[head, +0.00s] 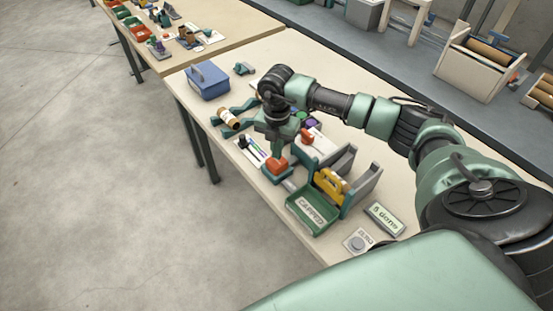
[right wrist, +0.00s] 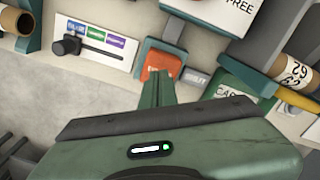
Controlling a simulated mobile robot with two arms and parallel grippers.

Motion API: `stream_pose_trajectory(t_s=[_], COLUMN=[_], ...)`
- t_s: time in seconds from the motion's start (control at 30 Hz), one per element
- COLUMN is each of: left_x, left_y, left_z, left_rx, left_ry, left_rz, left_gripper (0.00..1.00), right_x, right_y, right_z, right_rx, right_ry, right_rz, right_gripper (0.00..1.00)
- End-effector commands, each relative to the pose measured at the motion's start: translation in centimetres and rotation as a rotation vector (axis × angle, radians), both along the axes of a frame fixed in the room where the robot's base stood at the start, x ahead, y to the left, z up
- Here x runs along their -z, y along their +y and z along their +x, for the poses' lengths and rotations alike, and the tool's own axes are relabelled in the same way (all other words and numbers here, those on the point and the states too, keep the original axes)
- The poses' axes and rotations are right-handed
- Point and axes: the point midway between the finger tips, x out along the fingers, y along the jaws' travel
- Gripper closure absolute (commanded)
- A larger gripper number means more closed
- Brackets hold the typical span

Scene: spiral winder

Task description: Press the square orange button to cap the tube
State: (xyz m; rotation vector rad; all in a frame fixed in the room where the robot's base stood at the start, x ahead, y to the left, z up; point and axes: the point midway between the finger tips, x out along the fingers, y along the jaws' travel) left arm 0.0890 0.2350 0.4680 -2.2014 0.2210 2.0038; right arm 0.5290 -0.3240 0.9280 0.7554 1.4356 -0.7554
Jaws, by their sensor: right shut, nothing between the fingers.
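The square orange button (head: 277,166) sits on a teal-edged base near the front edge of the bench. It also shows in the right wrist view (right wrist: 157,62), just beyond my fingertips. My right gripper (head: 277,153) is shut and empty, pointing down at the button. The fingertips (right wrist: 161,78) cover the near part of the button; I cannot tell whether they touch it. A brown tube with a pale label (head: 230,118) lies in a teal cradle left of the gripper. Another labelled tube (right wrist: 295,72) shows at the right wrist view's right edge. My left gripper is not in view.
A slider panel with coloured labels (right wrist: 92,45) is left of the button. A green tray marked CAPPED (head: 311,212) and a grey stand with a yellow part (head: 331,182) are right of it. A blue box (head: 208,82) stands farther left. A round grey button (head: 357,242) is at the front.

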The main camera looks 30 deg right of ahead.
Motion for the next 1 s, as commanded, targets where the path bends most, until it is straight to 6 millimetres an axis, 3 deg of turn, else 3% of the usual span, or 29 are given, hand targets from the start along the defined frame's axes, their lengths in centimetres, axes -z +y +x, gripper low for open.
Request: stream_pose_trajectory(t_s=[0.47,1.0], left_x=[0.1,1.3], left_y=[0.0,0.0], left_z=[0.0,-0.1], left_rx=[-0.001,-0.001], left_ry=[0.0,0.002], left_rz=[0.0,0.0], left_gripper=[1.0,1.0], right_x=[0.2,1.8], right_y=[0.0,0.0], right_z=[0.0,0.0], right_rx=[0.0,0.0], right_ry=[0.0,0.0], right_rz=[0.0,0.0], right_gripper=[1.0,1.0])
